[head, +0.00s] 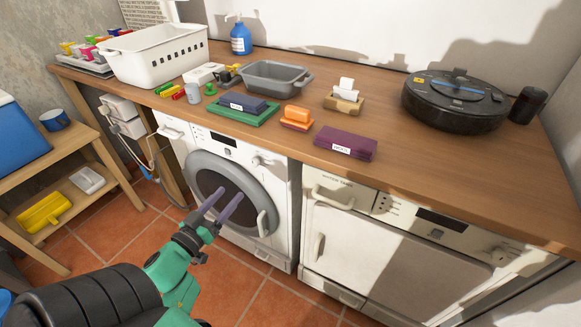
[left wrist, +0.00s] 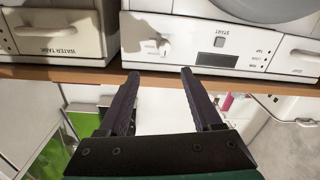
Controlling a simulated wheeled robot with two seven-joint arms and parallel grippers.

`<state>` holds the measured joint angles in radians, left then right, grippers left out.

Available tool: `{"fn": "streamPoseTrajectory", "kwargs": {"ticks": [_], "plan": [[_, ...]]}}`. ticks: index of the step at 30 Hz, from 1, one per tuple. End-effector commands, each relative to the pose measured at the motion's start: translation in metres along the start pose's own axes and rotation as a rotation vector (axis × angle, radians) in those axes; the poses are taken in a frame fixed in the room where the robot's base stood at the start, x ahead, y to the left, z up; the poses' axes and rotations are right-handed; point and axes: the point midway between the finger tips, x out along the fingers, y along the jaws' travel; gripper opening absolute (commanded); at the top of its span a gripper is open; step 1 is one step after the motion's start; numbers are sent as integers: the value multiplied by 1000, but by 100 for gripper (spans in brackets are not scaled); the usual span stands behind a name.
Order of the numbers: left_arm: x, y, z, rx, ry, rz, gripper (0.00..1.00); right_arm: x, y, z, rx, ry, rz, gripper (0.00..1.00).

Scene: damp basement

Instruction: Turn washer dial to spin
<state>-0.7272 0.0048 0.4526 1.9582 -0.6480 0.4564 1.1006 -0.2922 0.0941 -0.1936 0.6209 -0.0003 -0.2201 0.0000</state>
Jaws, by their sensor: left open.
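The washer (head: 270,180) is the white front-loader under the counter, with a round grey-rimmed door. Its dial (head: 257,160) is a small pale knob at the right of the control panel. The dial also shows in the left wrist view (left wrist: 163,47), beyond my fingertips; its setting is too small to read. My left gripper (head: 231,194) is open and empty, its two dark fingers apart. In the head view it overlaps the washer door, below the dial, and is not touching the dial. The left wrist view shows both fingers (left wrist: 160,74) pointing toward the panel. My right gripper is not in view.
A second white appliance (head: 390,240) stands right of the washer. The wooden counter (head: 400,165) overhangs both and holds a white basket (head: 150,62), a grey tub (head: 275,85), folded cloths and a black robot vacuum (head: 455,100). A wooden shelf stands at left.

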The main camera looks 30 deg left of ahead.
Motion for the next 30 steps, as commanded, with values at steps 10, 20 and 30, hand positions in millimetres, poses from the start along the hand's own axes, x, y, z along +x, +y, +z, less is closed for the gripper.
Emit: {"fn": "streamPoseTrajectory", "kwargs": {"ticks": [10,20,30], "plan": [[83,0,-2,0,4,0,66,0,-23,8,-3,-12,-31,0],[140,-1,0,-1,-1,-3,66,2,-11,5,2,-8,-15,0],[141,-1,0,-2,-1,-3,32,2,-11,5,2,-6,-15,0]]}}
